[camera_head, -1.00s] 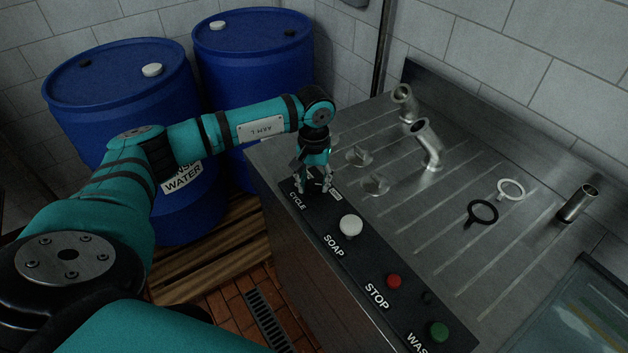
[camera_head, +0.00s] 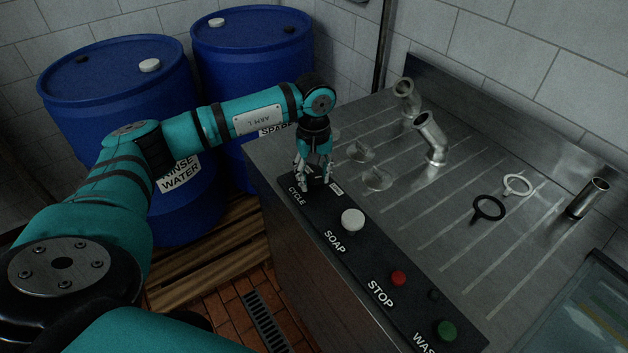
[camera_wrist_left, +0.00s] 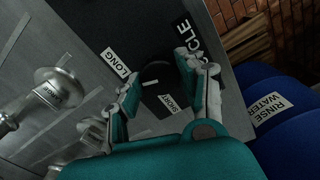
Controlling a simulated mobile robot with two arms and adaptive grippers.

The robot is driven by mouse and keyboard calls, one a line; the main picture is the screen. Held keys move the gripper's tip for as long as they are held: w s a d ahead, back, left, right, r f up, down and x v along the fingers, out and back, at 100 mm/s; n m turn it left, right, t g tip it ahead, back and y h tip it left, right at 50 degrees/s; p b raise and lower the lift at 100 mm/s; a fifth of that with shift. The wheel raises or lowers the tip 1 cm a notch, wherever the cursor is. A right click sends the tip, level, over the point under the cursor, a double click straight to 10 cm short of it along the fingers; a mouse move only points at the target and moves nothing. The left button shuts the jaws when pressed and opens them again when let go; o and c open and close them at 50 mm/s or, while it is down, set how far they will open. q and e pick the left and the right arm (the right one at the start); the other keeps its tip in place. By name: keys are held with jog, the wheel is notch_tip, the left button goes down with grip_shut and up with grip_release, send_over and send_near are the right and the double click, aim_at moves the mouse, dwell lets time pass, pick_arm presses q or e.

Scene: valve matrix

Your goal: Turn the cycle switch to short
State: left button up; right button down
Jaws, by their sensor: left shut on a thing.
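The cycle switch is a dark round knob with a short white mark (camera_wrist_left: 156,74) in the left wrist view. It sits on the black control panel (camera_head: 328,214) by the CYCLE lettering, between a LONG label (camera_wrist_left: 115,62) and a SHORT label (camera_wrist_left: 170,103). My left gripper (camera_head: 316,180) points down over the switch and mostly hides it in the head view. In the left wrist view my left gripper (camera_wrist_left: 158,80) has a finger on each side of the knob and is shut on it. I cannot tell which label the mark points at. My right gripper is not in view.
Farther along the panel are a white SOAP button (camera_head: 352,220), a red STOP button (camera_head: 398,278) and a green button (camera_head: 445,331). Metal valve knobs (camera_head: 377,179) and a bent pipe (camera_head: 432,140) stand on the steel counter. Blue barrels (camera_head: 120,95) stand at left.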

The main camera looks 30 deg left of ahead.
aim_at(314, 178)
pick_arm(q)
jog(key=n+b, duration=0.1)
jog(key=n, duration=0.1)
jog(key=shift+n, duration=0.4)
jog(key=n+b, duration=0.2)
jog(key=n, duration=0.1)
jog(key=shift+n, duration=0.3)
jog(key=n+b, duration=0.1)
jog(key=n, duration=0.2)
jog(key=shift+r+n, duration=0.1)
jog(key=shift+n, duration=1.4)
jog(key=shift+b, duration=0.3)
jog(key=o, duration=1.2)
notch_tip(314, 178, up, 12)
